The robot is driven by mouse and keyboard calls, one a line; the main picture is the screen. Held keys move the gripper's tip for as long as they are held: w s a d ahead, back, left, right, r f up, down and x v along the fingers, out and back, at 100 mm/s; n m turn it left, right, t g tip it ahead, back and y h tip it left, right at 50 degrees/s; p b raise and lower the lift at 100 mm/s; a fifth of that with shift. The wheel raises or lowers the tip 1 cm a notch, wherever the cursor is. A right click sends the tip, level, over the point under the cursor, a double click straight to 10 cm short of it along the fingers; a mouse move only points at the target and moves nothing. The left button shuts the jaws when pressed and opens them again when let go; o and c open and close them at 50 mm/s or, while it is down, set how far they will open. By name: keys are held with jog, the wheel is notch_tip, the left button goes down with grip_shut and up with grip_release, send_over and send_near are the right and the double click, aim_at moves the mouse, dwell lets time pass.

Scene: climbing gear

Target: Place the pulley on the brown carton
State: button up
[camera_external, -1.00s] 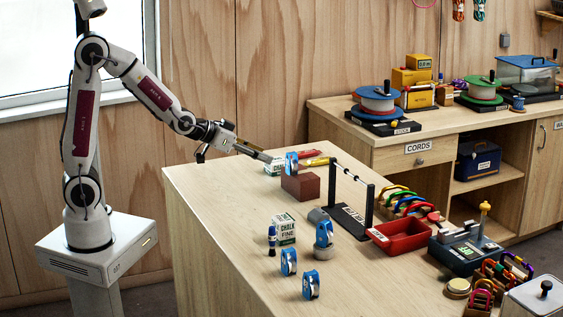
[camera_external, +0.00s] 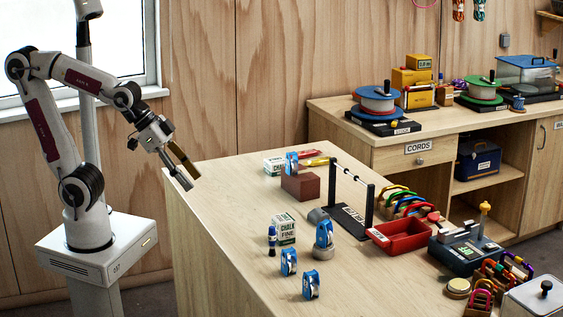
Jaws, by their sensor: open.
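A blue and silver pulley (camera_external: 291,162) stands on top of the brown carton (camera_external: 300,187) near the back of the table. Three more blue pulleys are on the table: one (camera_external: 324,233) on a grey round base, one (camera_external: 289,261) in front of it, and one (camera_external: 311,285) nearest the front. My gripper (camera_external: 190,174) is open and empty at the table's left back edge, pointing down and well apart from the carton and the pulleys.
Another chalk box (camera_external: 273,166) is beside the carton. A black rack (camera_external: 352,200), a red tray (camera_external: 400,237) and a scale (camera_external: 465,250) are to the right. The table's left part is clear.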

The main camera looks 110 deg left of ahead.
jog(key=s+d+m+g+h, duration=0.1)
jog(key=s+d+m, duration=0.1)
jog(key=s+d, duration=0.4)
jog(key=s, duration=0.4)
jog(key=shift+s+d+f+g, duration=0.2)
jog(key=shift+f+g, duration=0.05)
jog(key=shift+g, duration=0.15)
jog(key=shift+o, duration=0.3)
jog(key=shift+w, duration=0.15)
dwell(1.2)
jog(key=w+a+f+n+t+y, duration=0.1)
jog(key=w+a+n+t+y, duration=0.1)
jog(key=w+a, duration=0.7)
jog(key=w+a+f+n+t+y, duration=0.1)
jog(key=w+a+n+t, duration=0.15)
jog(key=w+a, duration=0.7)
jog(key=n+t+y, duration=0.1)
jog(key=n+y, duration=0.3)
jog(key=y, duration=0.4)
send_near(288, 161)
jog(key=r+x, duration=0.1)
jog(key=x, duration=0.3)
jog(key=shift+s+f, duration=0.15)
jog(key=shift+f, duration=0.4)
